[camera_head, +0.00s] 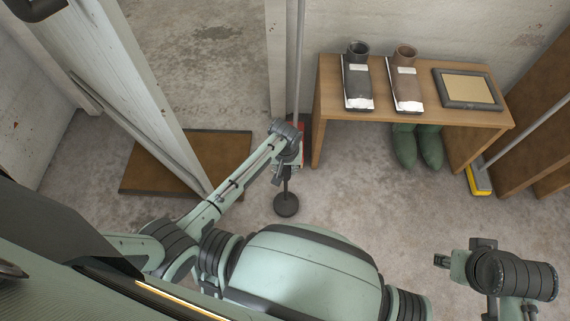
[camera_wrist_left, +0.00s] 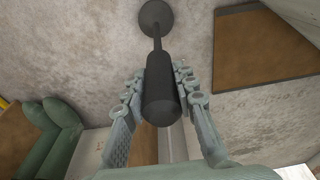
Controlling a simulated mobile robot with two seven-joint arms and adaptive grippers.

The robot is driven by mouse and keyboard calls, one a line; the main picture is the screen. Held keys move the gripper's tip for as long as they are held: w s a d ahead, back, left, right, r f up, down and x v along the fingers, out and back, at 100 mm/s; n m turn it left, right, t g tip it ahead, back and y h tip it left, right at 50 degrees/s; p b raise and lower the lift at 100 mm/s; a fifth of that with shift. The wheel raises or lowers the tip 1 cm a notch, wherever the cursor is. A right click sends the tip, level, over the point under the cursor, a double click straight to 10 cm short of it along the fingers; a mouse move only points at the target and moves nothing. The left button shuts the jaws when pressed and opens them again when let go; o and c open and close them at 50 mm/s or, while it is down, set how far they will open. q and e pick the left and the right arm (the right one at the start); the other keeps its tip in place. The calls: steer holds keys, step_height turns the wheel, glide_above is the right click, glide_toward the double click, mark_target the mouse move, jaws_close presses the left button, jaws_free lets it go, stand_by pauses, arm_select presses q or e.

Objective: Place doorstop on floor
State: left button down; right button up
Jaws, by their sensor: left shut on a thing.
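The doorstop (camera_head: 287,206) is dark, with a round disc base, a thin rod and a thick cylindrical grip. My left gripper (camera_head: 286,168) is shut on its grip. In the left wrist view the grip (camera_wrist_left: 160,95) sits between the two fingers of my left gripper (camera_wrist_left: 160,88), and the disc base points away from the hand. In the head view the doorstop hangs roughly upright over bare floor (camera_head: 330,210); I cannot tell whether the base touches it. My right gripper (camera_head: 460,260) is at the lower right, away from the doorstop; its opening is unclear.
A white plank door (camera_head: 140,85) stands ajar at the left, above a brown mat (camera_head: 140,168). Green boots (camera_head: 404,147) stand below. A yellow-edged broom (camera_head: 478,180) leans at the right.

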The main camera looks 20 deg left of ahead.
arm_select(q)
steer(key=shift+w+f, duration=0.1)
steer(key=shift+w, duration=0.1)
arm_select(e)
steer(key=shift+r, duration=0.2)
arm_select(q)
steer(key=c, duration=1.2)
jaws_free()
steer(key=shift+s+f, duration=0.1)
steer(key=shift+s, duration=0.05)
steer(key=shift+r, duration=0.35)
step_height(320, 180, up, 12)
steer(key=s+f+p, duration=0.1)
steer(key=s+p, duration=0.1)
steer(key=p, duration=0.1)
steer(key=s+a+m+t+y, duration=0.1)
steer(key=s+a+m, duration=0.3)
steer(key=s+a, duration=0.8)
steer(key=s, duration=0.3)
steer(key=shift+s+a+r+m+t, duration=0.15)
steer(key=shift+a+r+m+t, duration=0.15)
steer(key=shift+r+m, duration=0.1)
arm_select(e)
steer(key=s+a+x, duration=0.1)
steer(key=x, duration=0.6)
steer(key=shift+a+f+y, duration=0.2)
steer(key=shift+f+y, duration=0.1)
steer(key=shift+f, duration=0.2)
steer(key=shift+w, duration=0.15)
